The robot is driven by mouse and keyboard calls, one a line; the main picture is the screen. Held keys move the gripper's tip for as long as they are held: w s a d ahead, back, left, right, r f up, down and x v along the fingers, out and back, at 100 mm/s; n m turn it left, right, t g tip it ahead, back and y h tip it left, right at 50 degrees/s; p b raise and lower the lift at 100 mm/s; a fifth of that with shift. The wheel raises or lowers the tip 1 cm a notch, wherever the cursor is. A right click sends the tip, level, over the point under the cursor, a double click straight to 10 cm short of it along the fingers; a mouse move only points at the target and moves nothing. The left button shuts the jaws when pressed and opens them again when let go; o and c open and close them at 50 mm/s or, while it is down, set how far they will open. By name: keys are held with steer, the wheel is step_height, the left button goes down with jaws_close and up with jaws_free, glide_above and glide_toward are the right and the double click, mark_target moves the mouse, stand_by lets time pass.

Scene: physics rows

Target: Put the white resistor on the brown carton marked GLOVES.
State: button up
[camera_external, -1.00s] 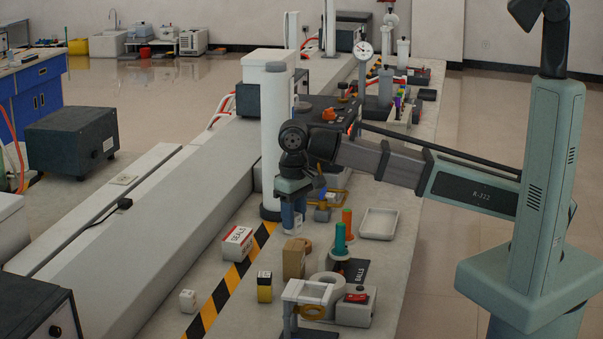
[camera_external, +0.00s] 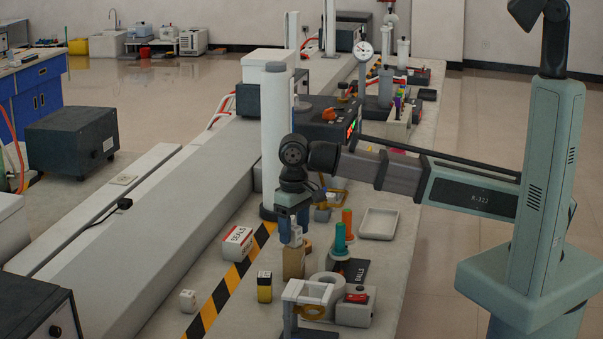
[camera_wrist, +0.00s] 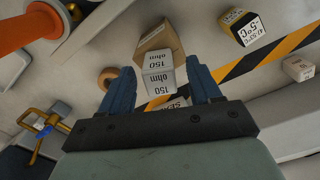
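The white resistor (camera_wrist: 158,84), a small block marked "150 ohm", shows in the wrist view between my fingers. It appears to rest on the brown carton (camera_wrist: 158,38), near one edge of its top. In the external view the white resistor (camera_external: 296,238) is just above the brown carton (camera_external: 293,264), which stands upright on the bench. My gripper (camera_wrist: 160,65) is open, with a visible gap between each blue finger and the resistor. In the external view my gripper (camera_external: 294,233) is low over the carton. The carton's GLOVES marking is not readable.
A yellow-black block (camera_external: 264,287) and a white SEALS box (camera_external: 238,242) stand left of the carton. An empty tray (camera_external: 379,223) lies farther back.

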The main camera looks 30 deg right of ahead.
mark_target(293, 227)
step_height(293, 227, up, 12)
steer(key=shift+r, duration=0.15)
stand_by(0.7)
stand_by(0.4)
steer(key=shift+w, duration=0.1)
